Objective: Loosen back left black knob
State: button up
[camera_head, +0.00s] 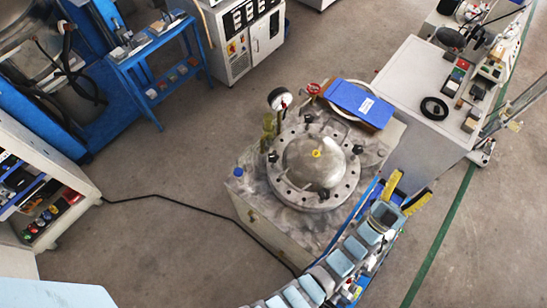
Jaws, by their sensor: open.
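A round metal lid (314,163) with a domed middle and a yellow centre piece sits on a grey metal bench (240,192). Black knobs stand around its rim: one at the back (307,119), one at the left (273,157), one at the right (357,149) and one at the front (323,194). I cannot tell for sure whether the rear one or the left one is the back left knob. My gripper (412,183) is open and empty, to the right of the lid and apart from every knob. Its yellow fingers point up and right.
A pressure gauge (281,99) rises behind the lid's left side. A blue binder (359,103) lies behind the lid at the right. A white cabinet (410,80) with tools stands at the back right. A blue bottle cap (238,172) is on the bench's left corner.

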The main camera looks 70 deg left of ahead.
jog(key=w+a+f+m+g+h+b, duration=0.1)
jog(key=w+a+f+m+g, duration=0.1)
jog(key=w+a+f+g, duration=0.4)
jog(key=w+a+f+m+g+h+b, duration=0.15)
jog(key=w+a+f, duration=0.35)
jog(key=w+a, duration=0.55)
jog(key=w+a+f+m+g+h, duration=0.25)
jog(key=a+f+m+g, duration=0.3)
jog(key=a, duration=0.45)
jog(key=m+g+h+b, duration=0.4)
jog(key=m+g+h, duration=0.2)
jog(key=g, duration=0.5)
send_near(273, 156)
jog(key=f+b, duration=0.2)
jog(key=b, duration=0.1)
jog(key=shift+d+f, duration=0.1)
jog(key=shift+d, duration=0.1)
jog(key=shift+f, duration=4.2)
